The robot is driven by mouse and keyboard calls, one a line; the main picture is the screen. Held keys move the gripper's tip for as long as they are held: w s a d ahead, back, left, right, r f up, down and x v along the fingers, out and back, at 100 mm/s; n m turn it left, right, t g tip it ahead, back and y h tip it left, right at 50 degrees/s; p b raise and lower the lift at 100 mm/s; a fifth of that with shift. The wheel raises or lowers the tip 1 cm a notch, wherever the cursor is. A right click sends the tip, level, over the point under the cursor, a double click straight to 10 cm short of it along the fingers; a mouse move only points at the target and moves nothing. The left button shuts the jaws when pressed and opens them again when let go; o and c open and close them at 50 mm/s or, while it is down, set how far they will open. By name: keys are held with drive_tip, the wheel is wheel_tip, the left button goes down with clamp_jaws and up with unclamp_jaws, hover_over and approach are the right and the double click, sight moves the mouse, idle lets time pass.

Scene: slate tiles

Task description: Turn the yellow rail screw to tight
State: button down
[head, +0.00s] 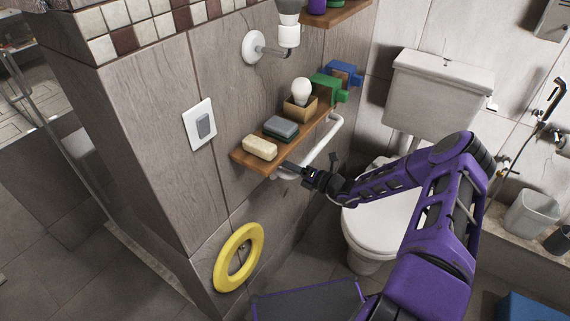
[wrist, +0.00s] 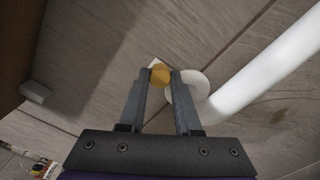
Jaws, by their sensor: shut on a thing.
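The yellow rail screw (wrist: 161,74) shows in the wrist view as a small faceted yellow head against the grey tiled wall. The fingertips of my gripper (wrist: 160,82) are closed around it, one on each side. The white grab rail (wrist: 265,75) runs beside it, and its rounded end is right of the right finger. In the head view my gripper (head: 287,168) reaches in under the wooden shelf's near end, at the rail (head: 322,147). The screw is hidden there.
The wooden shelf (head: 241,159) sits just above my gripper and carries a cream soap bar (head: 260,148), a grey sponge (head: 281,127) and a bulb (head: 301,91). A yellow ring (head: 222,270) is on the wall below. The toilet (head: 359,223) stands behind my arm.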

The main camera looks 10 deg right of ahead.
idle(0.3)
drive_tip(key=c, duration=0.6)
unclamp_jaws()
